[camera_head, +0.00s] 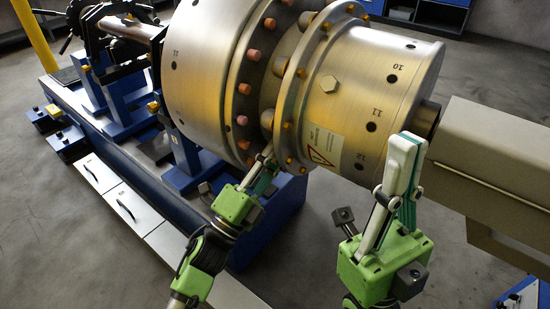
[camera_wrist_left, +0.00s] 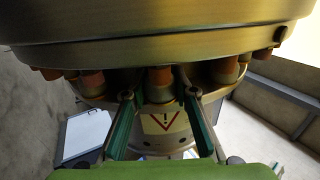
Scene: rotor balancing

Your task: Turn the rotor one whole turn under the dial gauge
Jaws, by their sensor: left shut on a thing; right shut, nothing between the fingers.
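The rotor is a large metal body with a wide drum (camera_head: 205,70), bolted flanges and a smaller numbered drum (camera_head: 345,95) on the right. The numbers 10, 11 and 12 show on the smaller drum. My left gripper (camera_head: 268,156) is at the underside of the rotor, between the flanges. The left wrist view shows its fingers (camera_wrist_left: 160,97) on either side of a reddish-brown bolt (camera_wrist_left: 160,77), shut on it; the exact contact is hard to see. My right gripper (camera_head: 407,145) is shut and empty, pointing up in front of the smaller drum's right end. I cannot make out the dial gauge.
A blue machine bed (camera_head: 125,165) with white drawers (camera_head: 133,207) runs below on the left. A grey housing (camera_head: 490,150) stands close to the right gripper at the drum's shaft end. A yellow post (camera_head: 32,35) is at the far left. Grey floor is clear in front.

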